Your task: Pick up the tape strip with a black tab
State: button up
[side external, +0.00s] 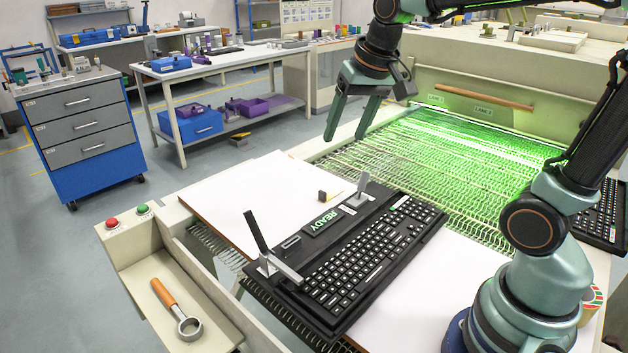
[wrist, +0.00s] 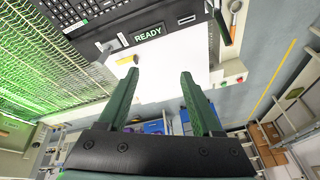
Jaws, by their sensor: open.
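A small upright black tab (side external: 322,197) with a yellowish side stands on the white board, just beyond the keyboard's back edge. A pale strip seems to run from it, but it is too faint to be sure. In the wrist view a small yellowish piece (wrist: 127,60) shows near the keyboard, close to the left fingertip in the picture; it looks like the same thing. My gripper (side external: 346,132) is open and empty, raised above and beyond the tab, with its fingers pointing down. Its spread fingers also show in the wrist view (wrist: 157,82).
A black keyboard (side external: 375,255) with a READY plate (side external: 325,222) lies on the white board (side external: 235,203). A black lever (side external: 256,230) and a grey clamp (side external: 358,193) rise at its back. A green-lit wire conveyor (side external: 440,150) lies behind. A ring-ended tool (side external: 172,305) lies front left.

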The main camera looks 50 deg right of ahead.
jog(key=w+d+f+m+g, duration=0.1)
jog(key=w+d+f+m, duration=0.15)
jog(key=w, duration=0.25)
jog(key=w+d+f+m+g, duration=0.1)
jog(key=w+d+m, duration=0.2)
jog(key=w+m, duration=0.15)
jog(key=m+g, duration=0.2)
jog(key=m, duration=0.4)
send_over(332, 191)
jog(key=s+a, duration=0.1)
jog(key=a, duration=0.4)
notch_tip(332, 191, down, 11)
notch_tip(332, 191, down, 12)
jog(key=shift+f, duration=0.15)
grip_shut()
